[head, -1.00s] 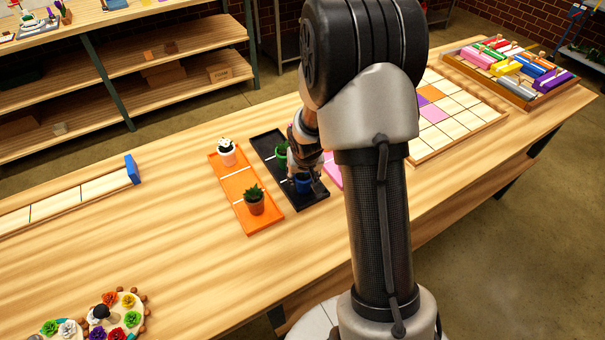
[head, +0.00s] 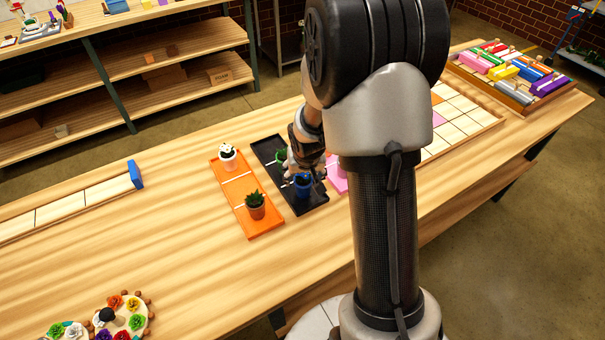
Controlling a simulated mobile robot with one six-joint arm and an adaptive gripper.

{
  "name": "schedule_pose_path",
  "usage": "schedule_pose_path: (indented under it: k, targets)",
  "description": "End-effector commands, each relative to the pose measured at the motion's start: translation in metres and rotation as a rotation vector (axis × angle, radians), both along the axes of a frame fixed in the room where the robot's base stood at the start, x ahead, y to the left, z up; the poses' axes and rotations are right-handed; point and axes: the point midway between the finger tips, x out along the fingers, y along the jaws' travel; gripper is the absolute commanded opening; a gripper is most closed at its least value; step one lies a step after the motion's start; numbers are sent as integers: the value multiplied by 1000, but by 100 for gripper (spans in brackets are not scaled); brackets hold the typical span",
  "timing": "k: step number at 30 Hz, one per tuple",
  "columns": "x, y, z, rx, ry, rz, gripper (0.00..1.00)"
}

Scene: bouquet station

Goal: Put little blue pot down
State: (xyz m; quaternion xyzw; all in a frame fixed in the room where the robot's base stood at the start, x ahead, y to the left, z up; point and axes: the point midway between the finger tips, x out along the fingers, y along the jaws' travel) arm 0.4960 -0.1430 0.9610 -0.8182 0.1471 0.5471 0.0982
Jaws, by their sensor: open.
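The little blue pot (head: 303,187) stands upright on the front part of the black tray (head: 309,204) in the head view. My gripper (head: 305,172) is open, just above and behind the pot's rim. Whether its fingers still touch the pot is too small to tell. A green pot (head: 281,156) stands on the back part of the same tray, partly hidden by my gripper.
An orange tray (head: 265,228) to the left holds a white pot (head: 228,160) and a brown succulent pot (head: 255,206). A pink thing (head: 337,176) is mostly behind my arm. The table is clear at left centre.

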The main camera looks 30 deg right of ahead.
Motion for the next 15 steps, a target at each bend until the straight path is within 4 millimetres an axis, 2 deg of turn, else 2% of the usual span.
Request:
schedule_pose_path:
  k: [1, 6, 15]
  targets:
    - [-4, 2, 18, -1, -4, 0, 64]
    - [-17, 6, 48, 0, -3, 0, 64]
    - [-29, 13, 78, -3, -4, 7, 64]
